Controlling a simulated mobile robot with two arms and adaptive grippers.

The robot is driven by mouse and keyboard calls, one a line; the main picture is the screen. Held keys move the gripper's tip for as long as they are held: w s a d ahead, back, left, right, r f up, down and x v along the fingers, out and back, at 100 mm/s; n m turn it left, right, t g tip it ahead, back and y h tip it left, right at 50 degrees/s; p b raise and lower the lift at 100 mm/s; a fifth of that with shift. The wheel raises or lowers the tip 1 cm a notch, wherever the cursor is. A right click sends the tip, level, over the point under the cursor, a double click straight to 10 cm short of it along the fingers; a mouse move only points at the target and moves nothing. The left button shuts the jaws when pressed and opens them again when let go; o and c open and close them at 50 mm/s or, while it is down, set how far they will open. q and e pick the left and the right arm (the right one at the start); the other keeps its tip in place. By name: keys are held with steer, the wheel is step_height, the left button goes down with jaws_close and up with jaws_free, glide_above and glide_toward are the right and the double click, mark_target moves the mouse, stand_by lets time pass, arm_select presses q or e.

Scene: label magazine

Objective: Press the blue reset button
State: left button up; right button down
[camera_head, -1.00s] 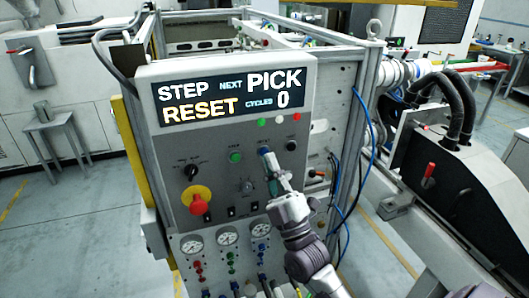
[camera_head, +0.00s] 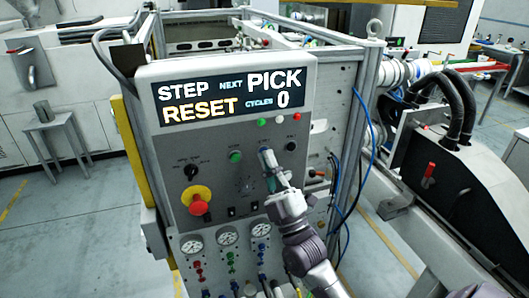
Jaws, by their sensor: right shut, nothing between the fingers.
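The control panel (camera_head: 215,160) is a grey upright box with a screen (camera_head: 230,97) reading STEP RESET, NEXT PICK, CYCLES 0. My right gripper (camera_head: 267,157) is shut and empty, and its fingertips reach up to the panel's middle row, right of the green button (camera_head: 235,157). The blue reset button is mostly or wholly hidden behind the fingertips. I cannot tell whether they touch it or whether it is pressed in. My left gripper is not in view.
A red mushroom button on a yellow base (camera_head: 198,203) sits at the panel's lower left. A black knob (camera_head: 191,171) is above it, and another (camera_head: 291,146) is right of my fingertips. Gauges and hose fittings (camera_head: 227,236) lie below.

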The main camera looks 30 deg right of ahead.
steer(key=shift+w, duration=0.15)
stand_by(0.5)
steer(key=shift+s+a, duration=0.15)
steer(key=shift+s, duration=0.65)
steer(key=shift+s+a+p, duration=0.2)
steer(key=shift+s, duration=0.6)
steer(key=shift+s+a+p, duration=0.2)
steer(key=shift+s+p, duration=0.05)
steer(key=shift+s, duration=0.6)
steer(key=shift+s+a+p, duration=0.2)
steer(key=shift+s, duration=0.6)
